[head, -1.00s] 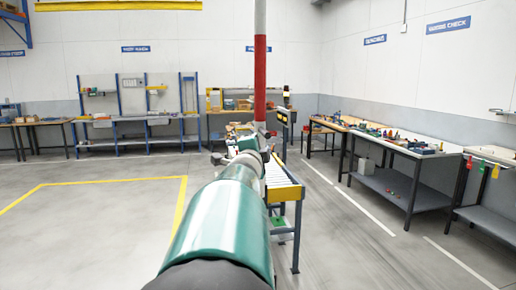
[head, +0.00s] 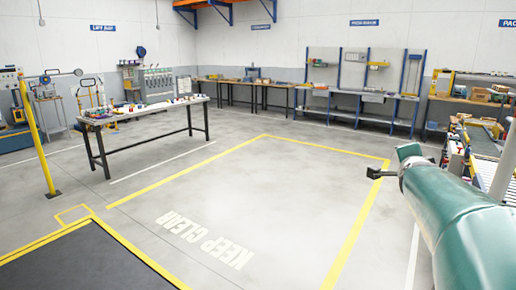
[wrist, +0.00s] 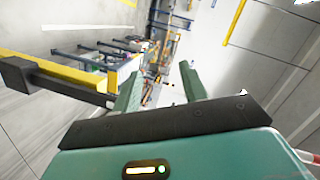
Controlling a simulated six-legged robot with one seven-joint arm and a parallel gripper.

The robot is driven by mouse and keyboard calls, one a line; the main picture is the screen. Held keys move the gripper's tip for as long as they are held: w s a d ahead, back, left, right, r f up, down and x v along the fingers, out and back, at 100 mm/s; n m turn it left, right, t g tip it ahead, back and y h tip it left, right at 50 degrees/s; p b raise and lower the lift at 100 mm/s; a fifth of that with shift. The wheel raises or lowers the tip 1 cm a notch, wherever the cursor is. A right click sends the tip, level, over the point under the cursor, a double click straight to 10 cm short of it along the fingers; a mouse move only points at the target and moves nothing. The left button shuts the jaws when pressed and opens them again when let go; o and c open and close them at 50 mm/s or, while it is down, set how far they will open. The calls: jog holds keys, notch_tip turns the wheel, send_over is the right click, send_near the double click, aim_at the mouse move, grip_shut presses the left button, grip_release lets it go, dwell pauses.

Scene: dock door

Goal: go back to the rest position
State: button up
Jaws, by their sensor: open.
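My gripper (wrist: 161,82) shows in the wrist view as two green fingers standing apart on a dark bar. Nothing is held between them. In the head view my green arm reaches in from the lower right, above the floor. Its far end is by the right edge of the yellow-lined floor area, and the fingers are hard to make out there.
A roller conveyor (head: 484,146) stands beyond my arm at the right. A long table (head: 147,110) with small items stands left of centre. A yellow post (head: 37,140) and a dark floor mat (head: 85,262) are at left. The KEEP CLEAR floor (head: 262,190) is empty.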

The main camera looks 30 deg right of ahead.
jog(key=w+a+f+n+t+y, duration=0.1)
jog(key=w+a+f+n+y, duration=0.25)
jog(key=a, duration=0.55)
jog(key=w+a+f+n+t+y, duration=0.1)
jog(key=w+a+f+n+y, duration=0.2)
jog(key=a, duration=0.6)
jog(key=w+a+f+n+y, duration=0.1)
jog(key=w+a+n+y, duration=0.3)
jog(key=a, duration=0.5)
jog(key=s+a+f+n+g+y, duration=0.1)
jog(key=s+a+f+n, duration=0.2)
jog(key=a, duration=0.4)
jog(key=s+a+f+n+g, duration=0.2)
jog(key=s+a+f+n, duration=0.2)
jog(key=a+n, duration=0.2)
jog(key=s+a+f+n+g+y, duration=0.1)
jog(key=s+a+f+n, duration=0.3)
jog(key=a, duration=0.5)
jog(key=shift+s+a+f+n+g+y, duration=0.15)
jog(key=shift+s+a+n+g+y, duration=0.2)
jog(key=shift+n+g, duration=0.15)
jog(key=shift+c, duration=0.7)
